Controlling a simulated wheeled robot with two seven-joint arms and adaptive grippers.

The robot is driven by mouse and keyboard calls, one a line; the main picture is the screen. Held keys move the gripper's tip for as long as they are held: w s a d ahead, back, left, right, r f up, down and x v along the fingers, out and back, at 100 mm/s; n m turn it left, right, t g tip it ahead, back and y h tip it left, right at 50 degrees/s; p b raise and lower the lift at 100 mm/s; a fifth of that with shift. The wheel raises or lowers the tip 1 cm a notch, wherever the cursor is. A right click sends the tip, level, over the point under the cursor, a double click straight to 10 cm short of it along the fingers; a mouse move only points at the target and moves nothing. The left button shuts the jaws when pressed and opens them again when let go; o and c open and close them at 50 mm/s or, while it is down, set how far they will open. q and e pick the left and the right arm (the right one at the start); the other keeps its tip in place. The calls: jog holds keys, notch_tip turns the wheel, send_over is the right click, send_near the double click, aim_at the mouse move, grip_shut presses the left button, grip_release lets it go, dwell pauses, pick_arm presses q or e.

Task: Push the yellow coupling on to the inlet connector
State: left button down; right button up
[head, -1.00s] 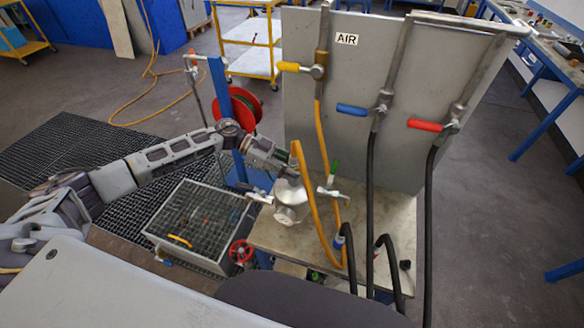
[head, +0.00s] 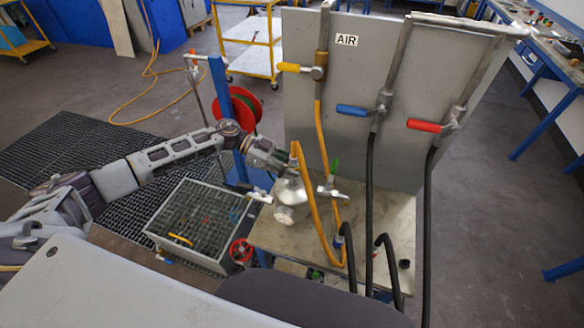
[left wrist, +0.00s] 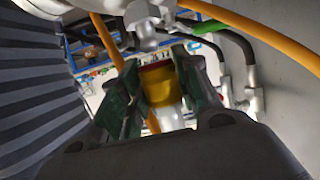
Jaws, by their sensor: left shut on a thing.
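My left gripper (head: 290,165) is at the top of the silver vessel (head: 288,196), which stands on the steel bench. In the left wrist view, the left gripper (left wrist: 158,88) is shut on the yellow coupling (left wrist: 161,86), with a dark red band at its top edge. The yellow hose (head: 308,205) loops from the gripper down beside the vessel. In the wrist view, a pale metal fitting (left wrist: 146,20) shows just beyond the coupling. I cannot tell whether it is the inlet connector or whether the coupling touches it. The fingers hide the connection in the head view. My right gripper is out of view.
A grey panel marked AIR (head: 347,40) stands behind the bench (head: 385,220), with yellow, blue (head: 352,110) and red (head: 424,126) valve handles. Black hoses hang at the right. A grated bin (head: 200,222) and red handwheel (head: 241,251) stand left of the bench.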

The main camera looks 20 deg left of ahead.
pick_arm(q)
jog(key=shift+p, duration=0.4)
jog(key=shift+f, duration=0.25)
dwell(0.6)
jog(key=shift+f+b, duration=0.4)
jog(key=shift+f, duration=0.4)
jog(key=shift+f+b, duration=0.3)
jog(key=shift+f, duration=0.5)
jog(key=c, duration=0.9)
grip_release()
jog(key=shift+c, duration=0.2)
